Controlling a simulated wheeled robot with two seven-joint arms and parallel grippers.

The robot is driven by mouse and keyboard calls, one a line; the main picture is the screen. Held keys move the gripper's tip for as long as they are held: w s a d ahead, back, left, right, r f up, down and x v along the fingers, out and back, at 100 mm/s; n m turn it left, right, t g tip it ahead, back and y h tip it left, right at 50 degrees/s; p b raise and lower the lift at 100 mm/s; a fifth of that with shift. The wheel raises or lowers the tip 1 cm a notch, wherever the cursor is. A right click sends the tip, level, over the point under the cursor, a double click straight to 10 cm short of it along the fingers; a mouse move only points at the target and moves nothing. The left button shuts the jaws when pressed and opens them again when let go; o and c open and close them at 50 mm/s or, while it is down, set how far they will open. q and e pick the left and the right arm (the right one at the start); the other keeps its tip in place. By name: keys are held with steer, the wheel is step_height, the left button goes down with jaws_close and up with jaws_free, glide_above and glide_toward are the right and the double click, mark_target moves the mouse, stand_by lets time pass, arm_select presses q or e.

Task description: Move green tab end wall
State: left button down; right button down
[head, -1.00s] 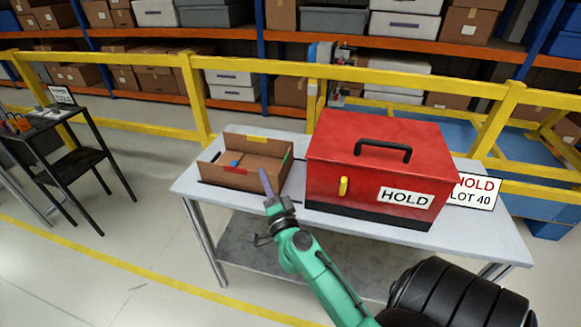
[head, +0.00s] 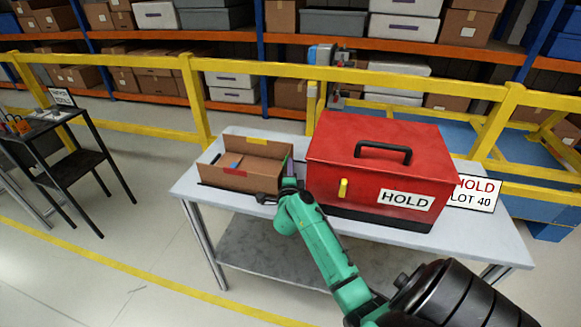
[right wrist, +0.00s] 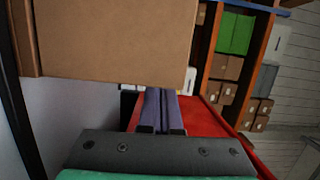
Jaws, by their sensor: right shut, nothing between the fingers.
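An open cardboard box (head: 255,182) sits on the left part of the grey table, with coloured tabs on its walls. The green tab (head: 289,154) is at its right end, partly behind my right gripper. My right gripper (head: 289,169) is at this end wall, in the gap between the box and the red HOLD case (head: 375,155). In the right wrist view its fingers (right wrist: 158,106) are shut together and empty, close to a large cardboard wall (right wrist: 115,40); contact cannot be told. My left gripper is not in view.
The red case stands close on the right, also visible in the right wrist view (right wrist: 208,110). A HOLD LOT 40 sign (head: 474,192) is beside it. A yellow rail (head: 230,67) runs behind the table (head: 440,237). A black cart (head: 70,150) stands far left.

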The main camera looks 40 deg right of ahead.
steer(key=n+p, duration=0.1)
steer(key=p, duration=0.2)
steer(key=w+a+r+n+p, duration=0.1)
steer(key=p, duration=0.2)
steer(key=shift+w+r+g+y+p, duration=0.15)
steer(key=shift+w+g+y+p, duration=0.1)
steer(key=shift+g+y+p, duration=0.1)
steer(key=shift+w+a+n, duration=0.1)
steer(key=shift+n, duration=0.3)
steer(key=shift+f, duration=0.45)
